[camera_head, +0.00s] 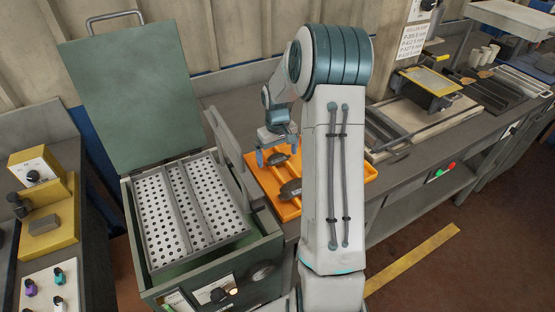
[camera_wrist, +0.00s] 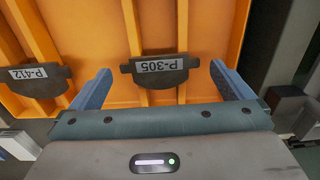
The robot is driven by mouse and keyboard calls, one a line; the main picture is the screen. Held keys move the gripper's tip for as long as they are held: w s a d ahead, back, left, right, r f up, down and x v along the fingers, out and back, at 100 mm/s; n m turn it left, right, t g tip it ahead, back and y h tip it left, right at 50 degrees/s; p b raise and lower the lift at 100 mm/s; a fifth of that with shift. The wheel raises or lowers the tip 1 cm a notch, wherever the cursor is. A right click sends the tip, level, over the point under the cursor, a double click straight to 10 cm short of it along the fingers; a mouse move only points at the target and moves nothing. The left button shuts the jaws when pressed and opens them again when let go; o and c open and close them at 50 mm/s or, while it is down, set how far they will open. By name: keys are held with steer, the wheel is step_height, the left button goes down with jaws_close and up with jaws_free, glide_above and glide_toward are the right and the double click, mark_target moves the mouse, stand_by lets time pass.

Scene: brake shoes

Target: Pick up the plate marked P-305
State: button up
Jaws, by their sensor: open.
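The plate marked P-305 (camera_wrist: 160,73) is a dark plate with a white label. It lies in an orange tray (camera_wrist: 205,30) between the tray's ribs. In the wrist view it sits between the two blue fingers of my gripper (camera_wrist: 161,90), which is open, with a gap on each side of the plate. In the head view my gripper (camera_head: 276,152) is over the left part of the orange tray (camera_head: 288,210). A second dark plate marked P-412 (camera_wrist: 38,76) lies to the left in the wrist view. My arm hides part of the tray in the head view.
A green box with its lid raised (camera_head: 118,90) holds perforated metal trays (camera_head: 190,212) left of the orange tray. A yellow-topped fixture (camera_head: 430,82) stands on the bench at the right. A yellow block with a knob (camera_head: 38,175) is at far left.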

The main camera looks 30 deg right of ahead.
steer(key=shift+f, duration=0.2)
steer(key=shift+c, duration=0.3)
steer(key=c, duration=0.9)
steer(key=shift+c, duration=0.2)
steer(key=shift+r, duration=0.1)
